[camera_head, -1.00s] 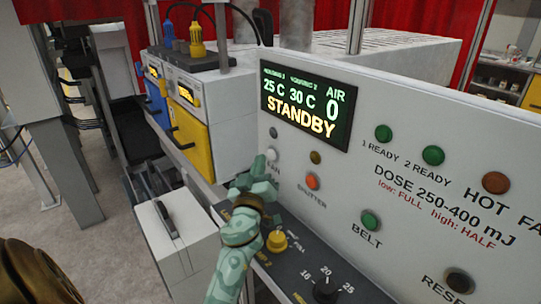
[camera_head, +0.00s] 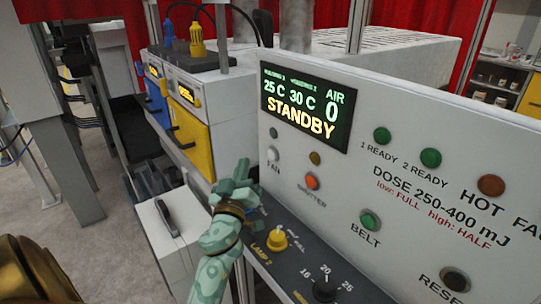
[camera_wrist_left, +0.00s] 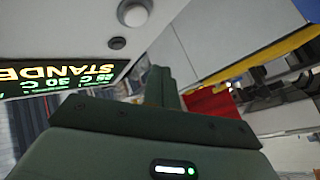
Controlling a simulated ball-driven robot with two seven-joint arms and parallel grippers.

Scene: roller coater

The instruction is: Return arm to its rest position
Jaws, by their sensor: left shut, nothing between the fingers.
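My left arm and gripper (camera_head: 241,172) show in green camouflage in the camera_head view, in front of the lower left part of the control panel (camera_head: 420,120). The gripper is shut and empty. Its fingertips are left of and below the white FAN button (camera_head: 272,154), apart from it in the picture. In the left wrist view the closed fingers (camera_wrist_left: 162,86) point toward the panel side, with the white button (camera_wrist_left: 132,13) beyond them. The lit display (camera_head: 306,107) reads STANDBY, AIR 0. My right gripper is in neither view.
A yellow LAMP 2 knob (camera_head: 278,241) and a black dial (camera_head: 325,288) sit on the ledge close to my arm. An orange SHUTTER button (camera_head: 312,181) is nearby. A white box with a handle (camera_head: 165,216) and a yellow-fronted unit (camera_head: 188,130) stand left.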

